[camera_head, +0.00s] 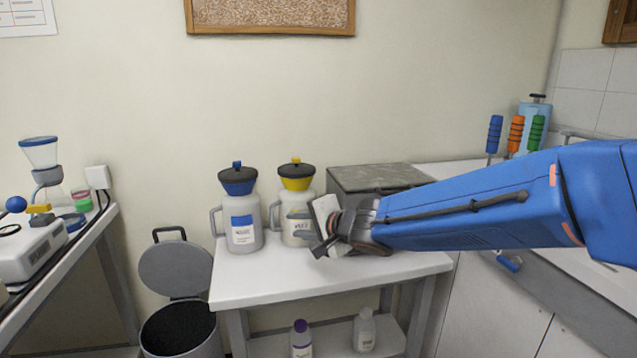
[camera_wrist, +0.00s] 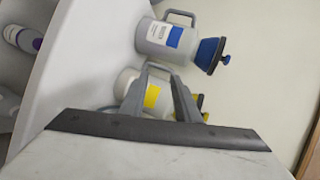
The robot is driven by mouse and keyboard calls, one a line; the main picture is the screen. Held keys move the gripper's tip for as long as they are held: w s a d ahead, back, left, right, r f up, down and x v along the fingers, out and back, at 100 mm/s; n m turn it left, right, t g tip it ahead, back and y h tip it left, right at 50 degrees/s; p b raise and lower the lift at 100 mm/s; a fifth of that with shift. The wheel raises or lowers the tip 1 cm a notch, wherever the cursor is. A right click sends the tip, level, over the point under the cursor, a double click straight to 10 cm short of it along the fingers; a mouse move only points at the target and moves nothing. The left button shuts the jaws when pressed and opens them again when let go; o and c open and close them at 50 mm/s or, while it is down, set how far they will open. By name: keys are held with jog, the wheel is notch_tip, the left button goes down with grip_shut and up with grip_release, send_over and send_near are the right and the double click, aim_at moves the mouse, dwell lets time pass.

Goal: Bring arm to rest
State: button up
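My arm reaches in from the right in the head view. My gripper (camera_head: 303,226) is in front of the yellow-topped jug (camera_head: 297,184) and partly hides its body. In the wrist view my gripper (camera_wrist: 161,73) shows two grey fingers with a gap between them. The jug's yellow label (camera_wrist: 151,97) shows through this gap. The fingers look open and empty. I cannot tell whether they touch the jug. The yellow-topped jug stands upright on the white table (camera_head: 350,272), beside a blue-topped jug (camera_head: 240,215).
A grey box (camera_head: 375,177) sits behind my gripper. Two bottles (camera_head: 301,338) (camera_head: 364,330) stand on the lower shelf. An open bin (camera_head: 180,325) is left of the table. A bench with a device (camera_head: 35,245) is far left. Colored-handled tools (camera_head: 515,135) stand at right.

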jog(key=s+d+f+n+h, duration=0.1)
jog(key=s+d+h, duration=0.3)
jog(key=d, duration=0.9)
jog(key=s+d+f+n+h, duration=0.1)
jog(key=s+d+h, duration=0.3)
jog(key=d, duration=0.9)
jog(key=s+d+f+n+g, duration=0.2)
jog(key=s+f, duration=0.1)
jog(key=s, duration=0.5)
jog(key=s+d+f+n+g, duration=0.1)
jog(key=s+d+f+n, duration=0.1)
jog(key=s, duration=0.6)
jog(key=s+d+f+n+g, duration=0.2)
jog(key=s+d+f+n, duration=0.1)
jog(key=s, duration=0.5)
jog(key=shift+s+d+f+g+h, duration=0.2)
jog(key=shift+d+f+g+h, duration=0.1)
jog(key=shift+d+h, duration=0.1)
jog(key=shift+a, duration=0.1)
